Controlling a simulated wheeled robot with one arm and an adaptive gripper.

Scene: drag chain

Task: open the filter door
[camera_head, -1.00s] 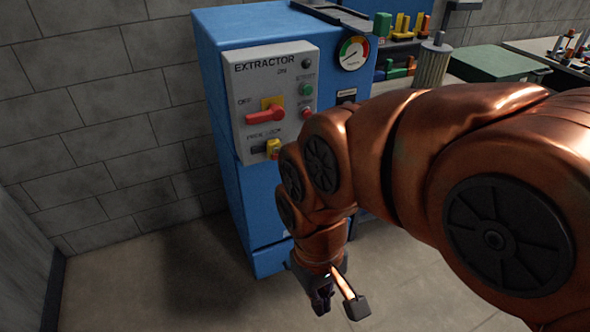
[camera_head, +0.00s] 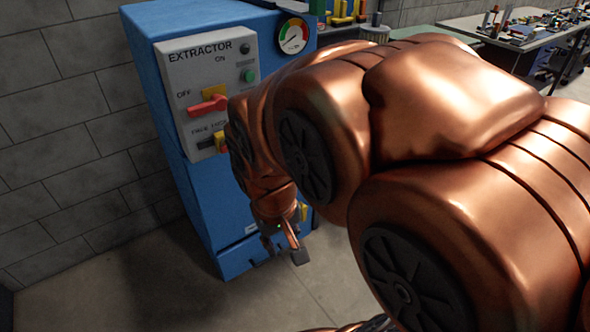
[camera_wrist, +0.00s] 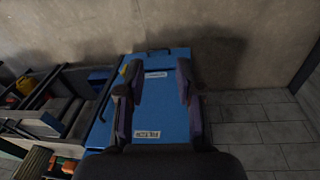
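The blue extractor cabinet (camera_head: 165,40) stands against the wall, left of my arm. The wrist view shows a blue panel (camera_wrist: 163,105) with two white labels and a dark handle (camera_wrist: 158,50) near its far edge. My gripper (camera_head: 286,247) is low in front of the cabinet. My arm hides much of the cabinet's front.
The control plate (camera_head: 205,85) carries a red switch (camera_head: 208,106) and a yellow-marked lock (camera_head: 219,142). A gauge (camera_head: 293,36) is at upper right. A cluttered table (camera_head: 515,32) stands behind. Floor (camera_head: 110,285) left of the cabinet is clear. Shelving (camera_wrist: 50,105) is left in the wrist view.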

